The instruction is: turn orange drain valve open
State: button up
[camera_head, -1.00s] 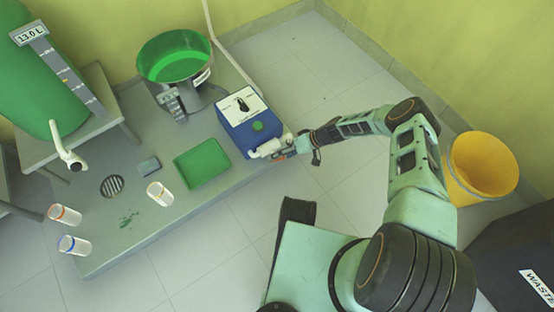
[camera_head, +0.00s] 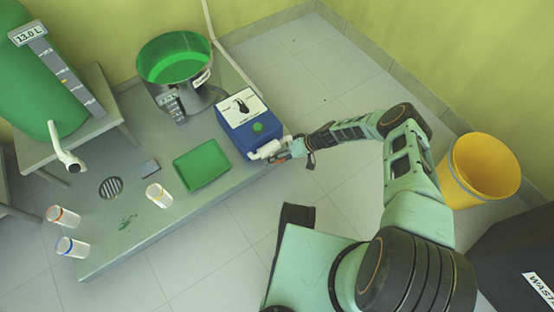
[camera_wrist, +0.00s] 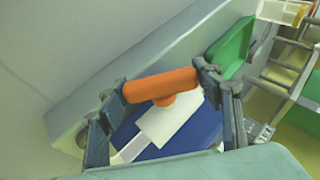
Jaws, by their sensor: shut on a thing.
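The orange drain valve handle (camera_wrist: 160,85) lies crosswise between the two fingers of my gripper (camera_wrist: 163,92) in the wrist view. The fingers are shut on its ends. The handle sits on a white fitting (camera_wrist: 170,122) in front of the blue body (camera_wrist: 205,125). In the head view, my gripper (camera_head: 285,150) is at the front right corner of the blue box (camera_head: 245,138), by its white outlet (camera_head: 266,150). The orange handle is mostly hidden there.
A green tray (camera_head: 202,165) and a steel vessel of green liquid (camera_head: 175,68) stand near the box on the grey platform (camera_head: 110,245). A yellow bucket (camera_head: 482,170) is on the floor at right, near my arm.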

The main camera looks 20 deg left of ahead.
jog(key=shift+r, duration=0.1)
jog(key=shift+r+t+h+p, duration=0.15)
jog(key=shift+t+h+p, duration=0.2)
jog(key=shift+p, duration=0.5)
jog(key=shift+s+n+t+h+p, duration=0.1)
jog(key=shift+n+t+h+p, duration=0.3)
jog(key=shift+p, duration=0.4)
jog(key=shift+a+t+h+p, duration=0.1)
jog(key=shift+t+h+p, duration=0.85)
jog(key=shift+h+p, duration=0.15)
jog(key=shift+n+t+h+p, duration=0.3)
jog(key=shift+t+h+p, duration=0.15)
jog(key=shift+t, duration=0.25)
jog(key=shift+f+t, duration=0.25)
jog(key=shift+t, duration=0.05)
jog(key=o, duration=1.2)
jog(key=shift+h, duration=0.3)
jog(key=shift+c, duration=0.2)
